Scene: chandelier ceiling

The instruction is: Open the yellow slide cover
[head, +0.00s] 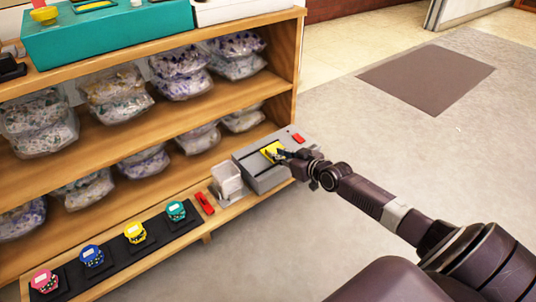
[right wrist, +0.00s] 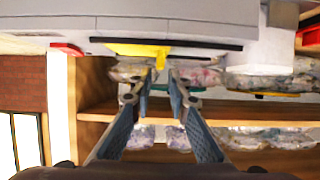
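The yellow slide cover (head: 272,151) lies on top of a grey box (head: 262,175) on the low shelf. In the right wrist view the yellow slide cover (right wrist: 130,49) sits between two dark slots, with a small yellow tab sticking out. My right gripper (head: 283,154) is at the cover's right side in the head view. In the right wrist view its two fingertips (right wrist: 163,74) are apart, with a narrow gap, and the tab's end lies at that gap. I cannot tell whether either finger touches it. My left gripper is out of view.
A red block (head: 298,138) sits on the grey box. A clear container (head: 227,181), a red item (head: 204,203) and a black tray (head: 125,262) with coloured pots stand to the left. Bagged goods fill the shelves.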

